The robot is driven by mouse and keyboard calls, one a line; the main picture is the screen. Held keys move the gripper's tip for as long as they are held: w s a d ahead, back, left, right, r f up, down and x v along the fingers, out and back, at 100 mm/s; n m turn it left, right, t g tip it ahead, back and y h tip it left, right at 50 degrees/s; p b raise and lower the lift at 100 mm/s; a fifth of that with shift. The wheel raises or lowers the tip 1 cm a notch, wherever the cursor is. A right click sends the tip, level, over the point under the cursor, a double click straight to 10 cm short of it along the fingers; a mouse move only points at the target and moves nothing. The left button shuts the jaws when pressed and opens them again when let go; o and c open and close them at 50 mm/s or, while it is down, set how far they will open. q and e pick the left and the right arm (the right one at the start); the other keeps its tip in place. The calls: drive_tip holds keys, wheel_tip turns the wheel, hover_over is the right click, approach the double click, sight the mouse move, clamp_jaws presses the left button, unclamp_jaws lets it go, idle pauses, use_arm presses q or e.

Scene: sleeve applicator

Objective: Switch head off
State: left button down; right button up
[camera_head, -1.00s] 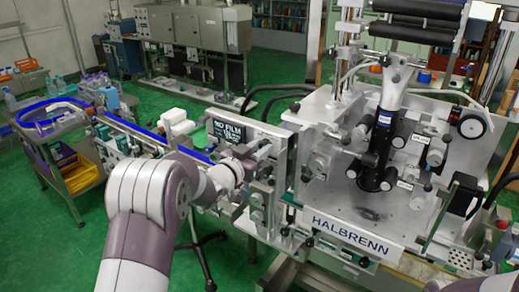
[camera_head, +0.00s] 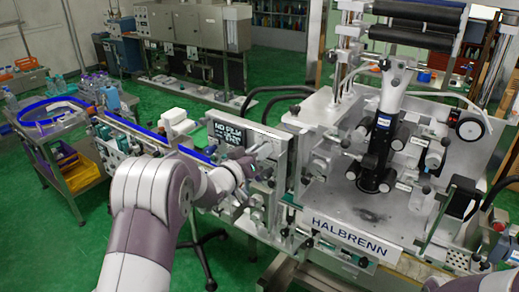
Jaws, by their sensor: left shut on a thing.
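The machine labelled HALBRENN (camera_head: 351,238) has its applicator head (camera_head: 385,135) standing upright over a pale plate. A control panel (camera_head: 282,150) with a dark display (camera_head: 229,133) faces my left arm; the display shows white text starting "NO FILM". My left gripper (camera_head: 264,153) is at the panel, just right of the display's lower edge. It is shut on a small control there, mostly hidden by the fingers; its setting cannot be told. My right gripper is not in view.
A conveyor (camera_head: 150,133) with a blue rail runs left from the panel to a bottle table (camera_head: 55,115). A cable (camera_head: 275,93) loops above the panel. Brackets and knobs crowd the space below the panel.

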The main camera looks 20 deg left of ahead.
use_arm(q)
drive_tip(key=n+p, duration=0.1)
drive_tip(key=n, duration=0.2)
drive_tip(key=n+p, duration=0.2)
drive_tip(key=n, duration=0.2)
drive_tip(key=n+p, duration=0.1)
drive_tip(key=n, duration=0.3)
drive_tip(key=shift+f, duration=0.25)
drive_tip(key=shift+n, duration=0.5)
drive_tip(key=c, duration=0.9)
unclamp_jaws()
drive_tip(key=shift+r, duration=0.1)
